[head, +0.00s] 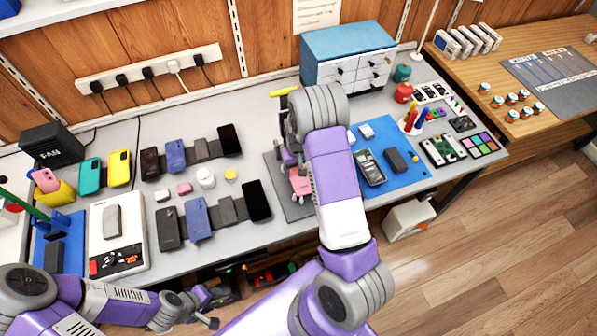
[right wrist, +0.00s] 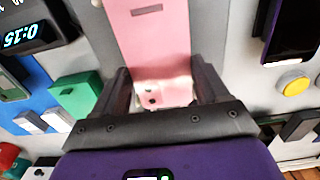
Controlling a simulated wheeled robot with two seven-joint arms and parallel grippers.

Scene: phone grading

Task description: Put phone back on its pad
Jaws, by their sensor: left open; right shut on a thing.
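A pink phone (head: 301,188) is held in my right gripper (head: 296,172) over or on a dark grey mat (head: 299,211) in the middle of the bench. In the right wrist view the pink phone (right wrist: 155,50) lies between the two dark fingers of the right gripper (right wrist: 163,88), its far part extending past them. Whether the phone touches the mat is unclear, and my right arm hides part of both. My left gripper (head: 211,306) is open and empty, low at the front, off the bench's front edge.
Two rows of phones on dark pads (head: 227,210) lie left of the mat. A blue mat (head: 403,178) with an opened phone lies right of it. A blue drawer cabinet (head: 345,45) stands behind. A scale-like white tray (head: 133,216) is at left.

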